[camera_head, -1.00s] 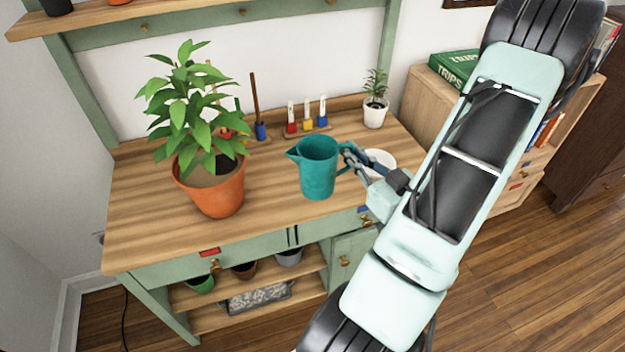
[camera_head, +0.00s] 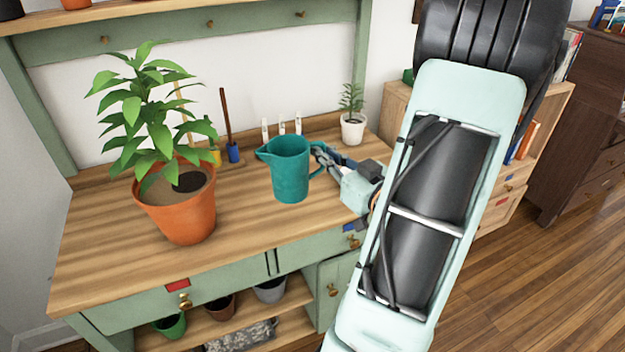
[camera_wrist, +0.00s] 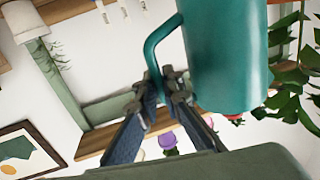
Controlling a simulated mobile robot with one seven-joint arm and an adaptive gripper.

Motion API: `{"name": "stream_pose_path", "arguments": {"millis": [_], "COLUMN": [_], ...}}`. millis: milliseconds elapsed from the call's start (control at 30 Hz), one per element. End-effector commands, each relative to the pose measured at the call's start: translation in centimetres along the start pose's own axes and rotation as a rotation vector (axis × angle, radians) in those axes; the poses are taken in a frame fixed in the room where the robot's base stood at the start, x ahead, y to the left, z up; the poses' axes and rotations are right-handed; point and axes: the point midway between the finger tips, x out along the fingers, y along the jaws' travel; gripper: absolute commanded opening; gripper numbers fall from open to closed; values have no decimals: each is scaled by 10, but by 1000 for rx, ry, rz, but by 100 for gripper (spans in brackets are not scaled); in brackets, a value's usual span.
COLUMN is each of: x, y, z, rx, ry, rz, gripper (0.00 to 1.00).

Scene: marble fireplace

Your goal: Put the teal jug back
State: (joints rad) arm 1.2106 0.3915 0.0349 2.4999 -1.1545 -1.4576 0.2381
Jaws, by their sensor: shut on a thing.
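The teal jug (camera_head: 290,170) is upright at the middle of the wooden worktop (camera_head: 110,235), its spout to the left and its handle to the right. I cannot tell whether its base touches the worktop. My gripper (camera_head: 318,158) comes from the right and is shut on the handle. In the wrist view the jug (camera_wrist: 225,55) fills the upper right, and my gripper's fingers (camera_wrist: 167,88) close around the lower part of the handle (camera_wrist: 152,45).
A leafy plant in an orange pot (camera_head: 180,215) stands left of the jug. A small white-potted plant (camera_head: 353,125) stands at the back right. White-topped tools (camera_head: 282,127) and a blue-based stick (camera_head: 233,150) stand behind. Pots line the upper shelf (camera_head: 150,14). The worktop's front left is clear.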

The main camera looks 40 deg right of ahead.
Motion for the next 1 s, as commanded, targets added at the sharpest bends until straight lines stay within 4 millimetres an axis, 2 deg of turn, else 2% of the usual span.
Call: {"name": "stream_pose_path", "arguments": {"millis": [33, 133, 200, 400, 633, 900, 1000], "x": [13, 34, 43, 63, 71, 75, 75], "y": [3, 10, 14, 22, 25, 28, 28], "z": [9, 23, 38, 60, 68, 102, 104], "rx": [3, 4, 4, 3, 3, 3, 2], "ry": [3, 2, 1, 1, 2, 1, 2], "rz": [-6, -5, -3, -3, -2, -1, -1], "gripper": [0, 0, 0, 0, 0, 0, 0]}}
